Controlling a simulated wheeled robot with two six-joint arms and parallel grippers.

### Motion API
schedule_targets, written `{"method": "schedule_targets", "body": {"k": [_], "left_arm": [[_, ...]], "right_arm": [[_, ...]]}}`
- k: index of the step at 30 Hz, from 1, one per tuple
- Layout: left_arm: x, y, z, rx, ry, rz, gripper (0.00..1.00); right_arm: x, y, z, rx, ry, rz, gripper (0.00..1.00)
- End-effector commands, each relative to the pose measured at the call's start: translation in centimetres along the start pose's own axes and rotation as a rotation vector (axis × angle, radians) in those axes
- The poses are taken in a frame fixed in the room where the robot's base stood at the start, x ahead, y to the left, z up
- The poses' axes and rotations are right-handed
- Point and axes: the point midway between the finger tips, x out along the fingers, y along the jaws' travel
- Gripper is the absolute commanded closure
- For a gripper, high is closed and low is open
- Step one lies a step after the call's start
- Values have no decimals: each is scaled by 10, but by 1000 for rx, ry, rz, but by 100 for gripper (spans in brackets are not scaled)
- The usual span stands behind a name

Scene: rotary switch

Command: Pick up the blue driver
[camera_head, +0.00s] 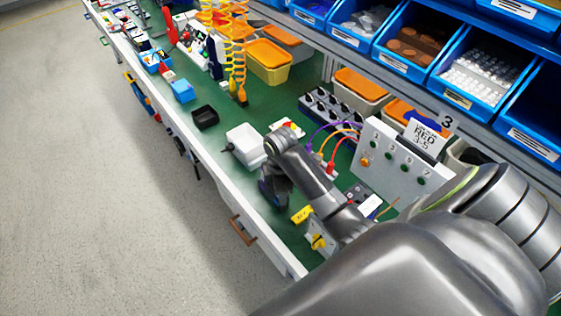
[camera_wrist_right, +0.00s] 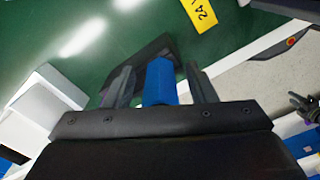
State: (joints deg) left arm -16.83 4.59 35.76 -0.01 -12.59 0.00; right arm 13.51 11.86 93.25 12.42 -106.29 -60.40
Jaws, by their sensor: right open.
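The blue driver (camera_wrist_right: 160,80) shows in the right wrist view as a blue block-like shape between my right gripper's two dark fingers. My right gripper (camera_wrist_right: 161,84) is open, with a finger on each side of the blue driver and a visible gap on either side. A dark patch, perhaps a holder or shadow, lies beyond the blue shape. In the head view my right arm reaches down from the right to the green bench, and its gripper (camera_head: 272,190) is near the front edge. There the arm hides most of the driver. My left gripper is not in view.
A white box (camera_head: 245,145) stands close beside the gripper, with a black tray (camera_head: 205,117) further left. A yellow tag (camera_head: 301,214) lies to the right on the green bench. A grey switch panel (camera_head: 395,155) and blue bins (camera_head: 480,75) stand behind.

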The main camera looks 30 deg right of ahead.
Motion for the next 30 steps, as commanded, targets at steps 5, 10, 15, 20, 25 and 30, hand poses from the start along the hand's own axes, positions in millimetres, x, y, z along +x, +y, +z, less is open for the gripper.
{"method": "schedule_targets", "body": {"k": [5,10,15,20,25,30], "left_arm": [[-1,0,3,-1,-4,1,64],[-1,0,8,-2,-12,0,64],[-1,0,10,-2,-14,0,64],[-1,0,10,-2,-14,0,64],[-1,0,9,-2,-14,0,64],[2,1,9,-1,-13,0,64]], "right_arm": [[-1,0,0,0,0,0,49],[-1,0,0,0,0,0,68],[-1,0,0,0,0,0,90],[-1,0,0,0,0,1,99],[-3,0,0,0,0,1,99],[-24,2,0,-1,2,6,99]]}}
